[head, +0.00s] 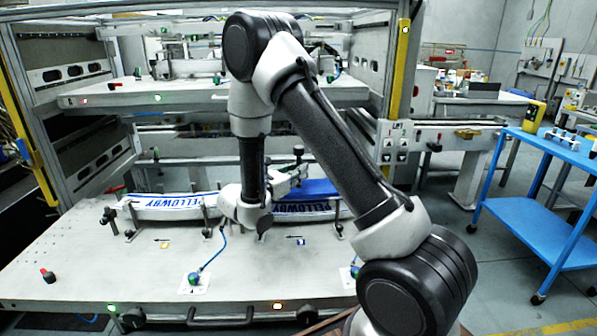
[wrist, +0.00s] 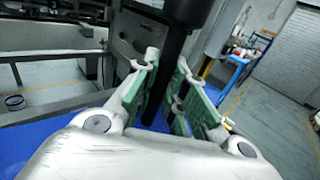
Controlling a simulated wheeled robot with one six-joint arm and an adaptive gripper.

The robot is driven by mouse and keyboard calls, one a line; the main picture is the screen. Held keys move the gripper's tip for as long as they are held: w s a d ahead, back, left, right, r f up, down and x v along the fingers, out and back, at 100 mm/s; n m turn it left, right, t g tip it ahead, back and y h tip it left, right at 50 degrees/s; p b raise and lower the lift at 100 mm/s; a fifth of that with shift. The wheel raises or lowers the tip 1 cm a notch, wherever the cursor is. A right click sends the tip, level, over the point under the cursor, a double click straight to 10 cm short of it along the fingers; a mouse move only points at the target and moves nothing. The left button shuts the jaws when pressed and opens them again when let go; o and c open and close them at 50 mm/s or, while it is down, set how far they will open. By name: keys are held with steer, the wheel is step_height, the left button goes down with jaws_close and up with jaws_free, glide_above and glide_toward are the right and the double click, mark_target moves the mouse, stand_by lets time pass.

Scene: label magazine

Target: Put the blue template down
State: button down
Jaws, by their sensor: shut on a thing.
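The blue template (head: 320,187) shows right of my wrist in the head view, at the right-hand PELLOWBY piece (head: 305,208). My arm hides part of it. A blue surface, apparently the template (wrist: 35,142), also shows under my gripper in the wrist view. My gripper (head: 297,172) is shut on a dark upright post, which appears to be the template's handle. In the wrist view the green-padded fingers of my gripper (wrist: 172,80) stand on both sides of this post (wrist: 168,75). I cannot tell whether the template touches what lies below it.
A second white PELLOWBY piece (head: 170,204) lies to the left, among small clamps. The front of the pale table (head: 100,270) is mostly clear. A shelf (head: 200,93) hangs above the work area. A blue trolley (head: 545,200) stands at the right.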

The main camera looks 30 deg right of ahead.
steer(key=c, duration=1.5)
jaws_free()
